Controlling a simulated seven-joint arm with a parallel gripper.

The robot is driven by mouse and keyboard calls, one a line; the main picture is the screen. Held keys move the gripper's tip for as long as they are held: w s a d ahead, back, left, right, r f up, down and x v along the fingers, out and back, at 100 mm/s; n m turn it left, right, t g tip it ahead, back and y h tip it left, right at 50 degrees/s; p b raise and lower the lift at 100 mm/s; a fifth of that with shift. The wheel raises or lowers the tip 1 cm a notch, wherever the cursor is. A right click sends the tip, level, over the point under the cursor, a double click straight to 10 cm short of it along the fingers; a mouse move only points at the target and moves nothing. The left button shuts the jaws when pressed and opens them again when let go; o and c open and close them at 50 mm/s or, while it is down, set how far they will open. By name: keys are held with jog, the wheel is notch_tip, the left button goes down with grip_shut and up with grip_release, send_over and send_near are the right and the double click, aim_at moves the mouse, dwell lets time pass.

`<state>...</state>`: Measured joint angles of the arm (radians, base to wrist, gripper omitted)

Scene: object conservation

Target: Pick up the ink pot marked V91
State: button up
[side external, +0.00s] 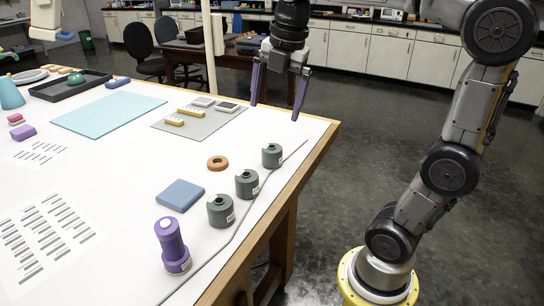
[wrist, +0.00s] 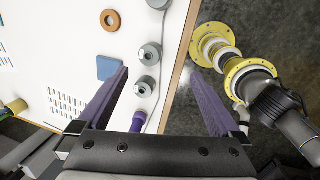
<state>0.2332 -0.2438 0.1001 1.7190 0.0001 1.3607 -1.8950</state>
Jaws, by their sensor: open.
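Three dark grey-green ink pots stand in a row near the table's right edge: a far one (side external: 272,156), a middle one (side external: 247,184) and a near one (side external: 220,211). Each has a small pale label, too small to read, so I cannot tell which is V91. The wrist view shows two pots clearly, one higher (wrist: 150,54) and one lower (wrist: 144,87), and part of a third (wrist: 158,4) at the top edge. My gripper (side external: 275,110) is open and empty, raised above the table's right edge, its purple fingers apart and touching nothing. It also shows in the wrist view (wrist: 157,72).
A purple bottle (side external: 172,246) stands nearest the camera. A blue square block (side external: 180,195) and a brown ring (side external: 217,163) lie left of the pots. A thin grey cable (side external: 246,217) runs along their right side. A grey mat (side external: 199,127) with small items lies farther back.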

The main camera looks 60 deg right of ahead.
jog(key=w+d+f+n+g, duration=0.1)
jog(key=w+d, duration=0.4)
jog(key=d, duration=0.1)
jog(key=m+g, duration=0.1)
send_over(272, 146)
notch_tip(272, 146, down, 5)
jog(key=shift+y, duration=0.3)
notch_tip(272, 146, down, 7)
jog(key=shift+a+f, duration=0.15)
jog(key=shift+f, duration=2.95)
jog(key=shift+c, duration=0.2)
jog(key=c, duration=1.4)
jog(key=shift+o, duration=0.2)
jog(key=shift+r, duration=0.1)
